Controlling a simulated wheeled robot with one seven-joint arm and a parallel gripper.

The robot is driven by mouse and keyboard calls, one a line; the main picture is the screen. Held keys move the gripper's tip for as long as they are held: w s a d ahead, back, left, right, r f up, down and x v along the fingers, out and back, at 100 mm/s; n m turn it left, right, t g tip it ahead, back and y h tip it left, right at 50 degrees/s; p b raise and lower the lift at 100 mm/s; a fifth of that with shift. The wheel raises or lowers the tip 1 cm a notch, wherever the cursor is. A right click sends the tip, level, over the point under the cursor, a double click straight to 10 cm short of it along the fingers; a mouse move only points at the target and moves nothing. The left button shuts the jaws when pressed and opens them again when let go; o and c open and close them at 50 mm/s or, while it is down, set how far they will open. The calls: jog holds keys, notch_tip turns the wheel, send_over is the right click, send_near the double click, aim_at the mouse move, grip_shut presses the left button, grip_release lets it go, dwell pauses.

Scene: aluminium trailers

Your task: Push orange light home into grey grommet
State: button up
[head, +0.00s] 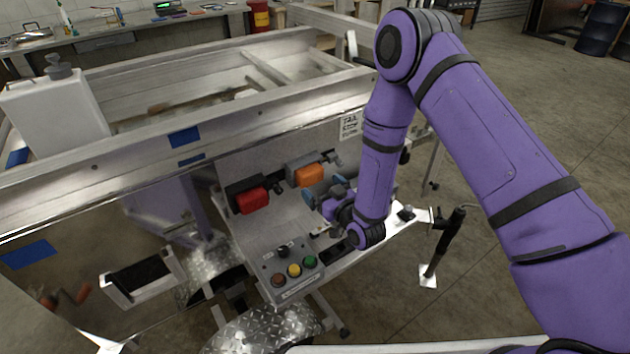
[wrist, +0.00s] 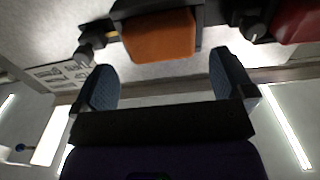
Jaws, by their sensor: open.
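The orange light (head: 310,175) sits in a dark grey grommet (head: 290,178) on the trailer's metal rear panel, and its orange face stands out in front of the grommet. How deep it is seated I cannot tell. My gripper (head: 318,196) is just below and to the right of the light in the head view. In the wrist view, the orange light (wrist: 158,38) is ahead of the two blue-grey fingers of my gripper (wrist: 165,78), roughly centred between them. The fingers are spread with nothing between them and look apart from the light.
A red light (head: 252,201) in a dark mount is to the left. Small dark knobs flank the orange light. A control box (head: 292,272) with coloured buttons is below. A printed label (head: 350,126) is at upper right. A jack stand (head: 440,245) stands right.

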jog(key=shift+v, duration=2.75)
jog(key=w+d+r+m+g+h, duration=0.1)
jog(key=w+d+r+h, duration=0.3)
jog(key=r, duration=0.7)
jog(key=w+d+r+g+h, duration=0.15)
jog(key=d+r, duration=0.35)
jog(key=r, duration=0.5)
jog(key=s+d+r+m+g+h, duration=0.2)
jog(key=s+d+r+g+h, duration=0.1)
jog(key=s+d+r, duration=0.7)
jog(key=s+d+r+m+g, duration=0.1)
jog(key=s+d+r, duration=0.1)
jog(key=s, duration=0.6)
jog(key=s+d+r+m+g+h, duration=0.1)
jog(key=s+r, duration=0.3)
jog(key=s, duration=0.4)
jog(key=s+d+r+m+g, duration=0.1)
jog(key=s+d+r+g, duration=0.1)
jog(key=s, duration=0.6)
jog(key=shift+d+r+m, duration=0.4)
jog(key=shift+d+r, duration=0.1)
jog(key=shift+r, duration=0.1)
